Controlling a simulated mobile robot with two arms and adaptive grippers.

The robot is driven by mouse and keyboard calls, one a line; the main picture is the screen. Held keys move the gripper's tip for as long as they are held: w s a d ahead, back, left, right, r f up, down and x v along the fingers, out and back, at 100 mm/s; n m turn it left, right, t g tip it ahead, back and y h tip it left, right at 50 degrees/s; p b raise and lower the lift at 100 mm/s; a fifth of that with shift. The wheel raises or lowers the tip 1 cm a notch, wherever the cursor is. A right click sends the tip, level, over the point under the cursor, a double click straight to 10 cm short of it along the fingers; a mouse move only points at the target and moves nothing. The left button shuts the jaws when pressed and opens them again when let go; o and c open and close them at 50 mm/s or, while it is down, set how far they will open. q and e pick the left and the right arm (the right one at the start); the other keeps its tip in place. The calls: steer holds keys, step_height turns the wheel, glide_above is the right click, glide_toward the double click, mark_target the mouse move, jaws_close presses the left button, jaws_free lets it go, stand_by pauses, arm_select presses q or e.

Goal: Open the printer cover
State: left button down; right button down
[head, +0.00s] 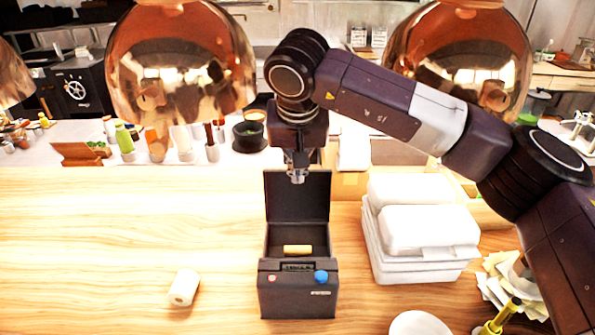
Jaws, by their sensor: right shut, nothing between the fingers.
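The black printer (298,295) stands on the wooden counter in the middle of the head view. Its cover (298,197) is swung up and stands upright at the back, so the inside is exposed. A yellowish roll (297,250) lies inside the printer. My right gripper (297,178) is shut and empty, at the top edge of the raised cover. I cannot tell whether it touches the cover. My left gripper is not in view.
A white paper roll (184,287) lies on the counter left of the printer. White takeaway boxes (425,235) are stacked close on the right. Copper lamps (182,65) hang above.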

steer(key=c, duration=1.8)
jaws_free()
steer(key=shift+o, duration=0.2)
steer(key=v, duration=1.2)
steer(key=shift+c, duration=0.3)
